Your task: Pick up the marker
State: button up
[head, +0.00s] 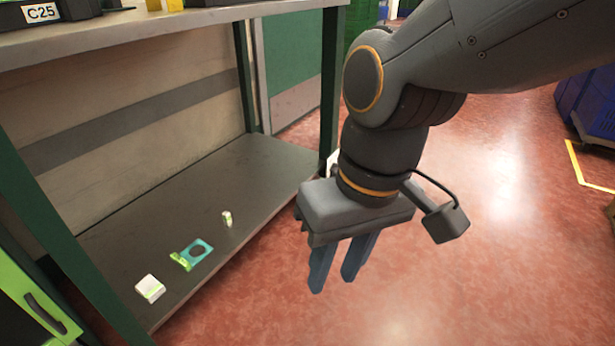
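No object can be clearly told as a marker in the head view. Small things lie on the lower shelf (255,170). A small white and yellow-green piece (227,218) stands farthest back. A teal flat piece with a dark round spot (199,251) lies nearer, with a yellow-green piece (180,261) at its left edge. A white block with a green edge (150,287) lies nearest. My gripper (333,284) hangs to the right of the shelf, over the red floor, apart from all these things. Its two blue fingers point down with a gap between them, and nothing shows in the gap.
Blue crates (588,105) are at the right. The red floor (460,290) is clear.

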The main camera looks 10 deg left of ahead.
aim_at(226, 217)
jog(key=z, duration=0.25)
jog(key=i, duration=1.75)
jog(key=u, duration=3.05)
